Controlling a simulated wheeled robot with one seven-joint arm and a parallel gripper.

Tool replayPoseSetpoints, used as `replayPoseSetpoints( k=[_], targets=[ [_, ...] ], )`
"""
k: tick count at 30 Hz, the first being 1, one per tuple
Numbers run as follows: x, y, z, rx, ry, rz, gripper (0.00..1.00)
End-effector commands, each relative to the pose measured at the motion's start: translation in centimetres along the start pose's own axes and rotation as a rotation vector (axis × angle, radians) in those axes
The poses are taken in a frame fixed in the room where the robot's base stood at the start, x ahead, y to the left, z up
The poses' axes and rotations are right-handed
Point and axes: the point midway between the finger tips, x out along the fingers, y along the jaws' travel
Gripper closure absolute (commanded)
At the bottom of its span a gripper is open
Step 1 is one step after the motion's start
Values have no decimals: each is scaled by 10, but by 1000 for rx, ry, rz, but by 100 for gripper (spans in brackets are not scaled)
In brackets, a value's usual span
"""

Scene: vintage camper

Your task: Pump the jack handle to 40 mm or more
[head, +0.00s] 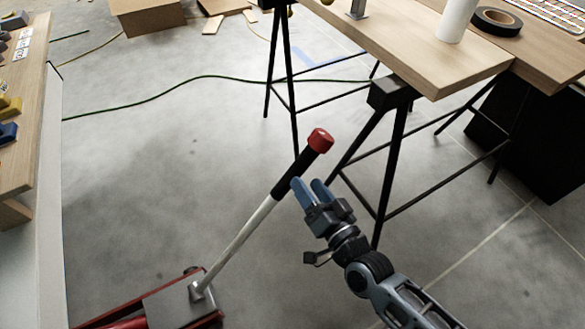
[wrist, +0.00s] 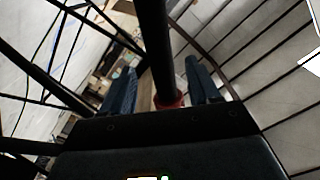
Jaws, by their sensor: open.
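The red floor jack (head: 185,300) sits on the concrete at lower left. Its silver handle (head: 240,238) slants up to the right, with a black grip (head: 296,173) and a red end cap (head: 320,140). My gripper (head: 307,183) is open and empty, its blue fingers right beside the lower right side of the grip. In the wrist view the black grip (wrist: 154,45) runs down between the two fingers of my gripper (wrist: 162,75), with the red cap (wrist: 168,101) showing near the palm. I cannot tell whether the fingers touch the grip.
A wooden table (head: 430,50) on black trestle legs (head: 395,165) stands just right of and behind the handle. A workbench (head: 22,125) is at the left edge. A green cable (head: 200,77) crosses the floor behind. The floor between bench and handle is clear.

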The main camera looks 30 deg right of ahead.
Motion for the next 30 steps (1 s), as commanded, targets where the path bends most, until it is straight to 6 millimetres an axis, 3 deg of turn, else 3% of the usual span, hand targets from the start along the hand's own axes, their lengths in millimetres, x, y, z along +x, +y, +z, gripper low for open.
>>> replayPoseSetpoints(
  k=[18,30],
  targets=[
    [75,0,1,5,3,-1,39],
    [80,0,1,5,1,0,42]
  ],
)
